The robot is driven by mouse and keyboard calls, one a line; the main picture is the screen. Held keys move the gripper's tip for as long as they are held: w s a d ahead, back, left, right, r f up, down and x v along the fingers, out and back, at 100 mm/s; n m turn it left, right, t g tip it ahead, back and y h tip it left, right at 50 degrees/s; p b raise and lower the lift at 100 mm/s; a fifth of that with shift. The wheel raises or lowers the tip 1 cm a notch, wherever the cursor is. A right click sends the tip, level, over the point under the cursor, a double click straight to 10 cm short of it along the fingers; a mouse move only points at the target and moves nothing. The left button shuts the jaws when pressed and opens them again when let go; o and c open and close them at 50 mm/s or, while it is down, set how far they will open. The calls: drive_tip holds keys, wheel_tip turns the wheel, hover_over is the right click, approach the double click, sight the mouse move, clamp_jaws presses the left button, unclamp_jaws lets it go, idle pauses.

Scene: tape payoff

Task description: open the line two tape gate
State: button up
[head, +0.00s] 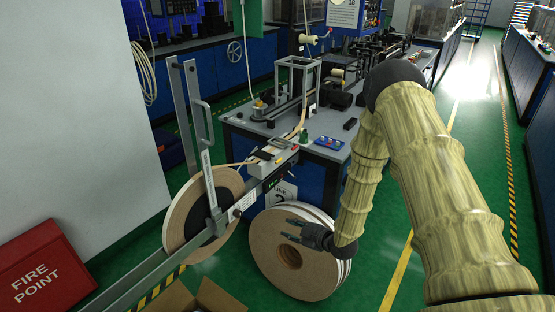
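A tall grey metal arm (183,127) with a loop handle (204,122) and a small label rises in front of a tan tape reel (178,226), left of centre; it looks like the tape gate. Its lower end meets a long slanted grey rail (145,267) near the reel's dark hub. A sign (282,193) with a "2" is on the blue bench behind. My gripper (288,231) is right of the gate and apart from it, in front of a stack of tape reels (268,257). Its dark fingers point left, spread and empty. Whether it touches the stack is unclear.
A red "FIRE POINT" box (40,274) stands at lower left, with an open cardboard box (203,297) at the bottom. The bench (322,129) carries machinery. A white wall (75,120) is at left. The green floor (415,255) is open at right, beyond my arm.

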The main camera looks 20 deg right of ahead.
sight(277, 161)
drive_tip(key=w+d+r+n+t+y, duration=0.1)
drive_tip(key=w+d+r+n+y, duration=0.3)
drive_tip(key=r, duration=0.5)
drive_tip(key=w+d+r+n+t+y, duration=0.1)
drive_tip(key=w+d+r+n+t, duration=0.1)
drive_tip(key=w+r+n, duration=0.6)
drive_tip(key=w+a+m+p, duration=0.1)
drive_tip(key=w+a, duration=0.2)
drive_tip(key=w+a+m+p, duration=0.1)
drive_tip(key=w+a+p, duration=0.1)
drive_tip(key=w+a, duration=0.1)
drive_tip(key=shift+w+r, duration=0.2)
drive_tip(key=shift+w, duration=0.35)
clamp_jaws()
